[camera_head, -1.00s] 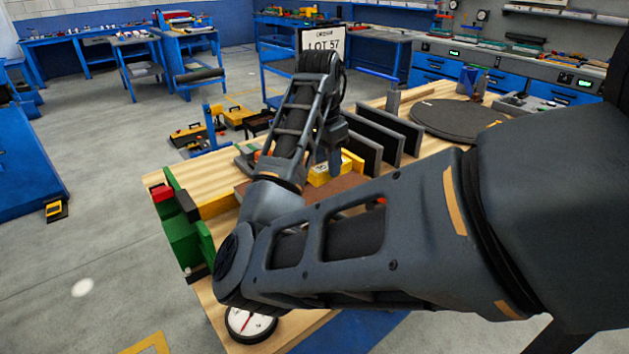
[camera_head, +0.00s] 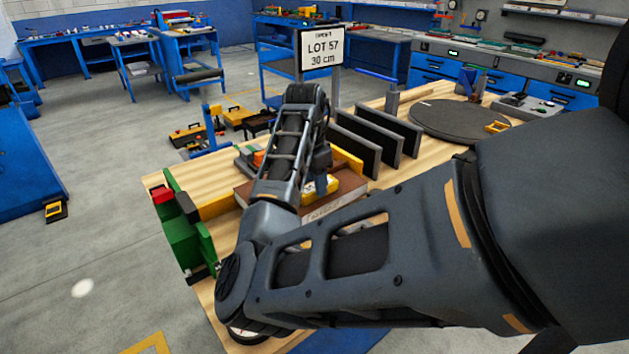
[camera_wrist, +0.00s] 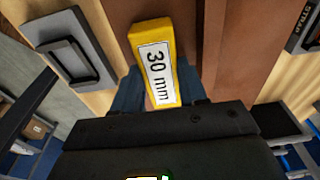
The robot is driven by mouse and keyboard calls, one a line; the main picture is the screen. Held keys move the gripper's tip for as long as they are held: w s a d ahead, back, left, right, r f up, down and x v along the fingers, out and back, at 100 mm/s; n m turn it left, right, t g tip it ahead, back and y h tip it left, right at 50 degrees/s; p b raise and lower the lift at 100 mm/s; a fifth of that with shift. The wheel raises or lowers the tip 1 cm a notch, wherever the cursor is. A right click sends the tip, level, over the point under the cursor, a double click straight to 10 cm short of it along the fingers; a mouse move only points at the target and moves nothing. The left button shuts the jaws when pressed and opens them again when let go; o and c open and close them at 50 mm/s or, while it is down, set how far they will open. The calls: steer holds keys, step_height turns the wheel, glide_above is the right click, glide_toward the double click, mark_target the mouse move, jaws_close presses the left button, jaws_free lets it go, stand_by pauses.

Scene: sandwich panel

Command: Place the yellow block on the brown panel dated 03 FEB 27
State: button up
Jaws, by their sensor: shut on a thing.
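The yellow block (camera_wrist: 155,62) has a white label reading "30 mm". My gripper (camera_wrist: 158,88) is shut on it, with blue fingers on either side in the wrist view. In the head view the block (camera_head: 320,187) shows partly behind my arm, over a brown panel (camera_head: 350,186). A pale label is on the panel's front edge, too small to read, so I cannot tell its date. In the wrist view, brown surface (camera_wrist: 236,45) lies under and beside the block. Whether the block touches it I cannot tell.
Dark upright plates (camera_head: 358,148) stand right of the panel. A round dark disc (camera_head: 458,118) lies farther back. A green fixture (camera_head: 182,228) stands at the table's left edge. A sign (camera_head: 321,48) reads "LOT 57 30 cm". My arm covers much of the table's front.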

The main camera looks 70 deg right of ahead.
mark_target(310, 188)
steer(key=o, duration=1.1)
step_height(310, 188, up, 12)
steer(key=a, duration=0.1)
steer(key=shift+w, duration=0.35)
steer(key=shift+a, duration=0.1)
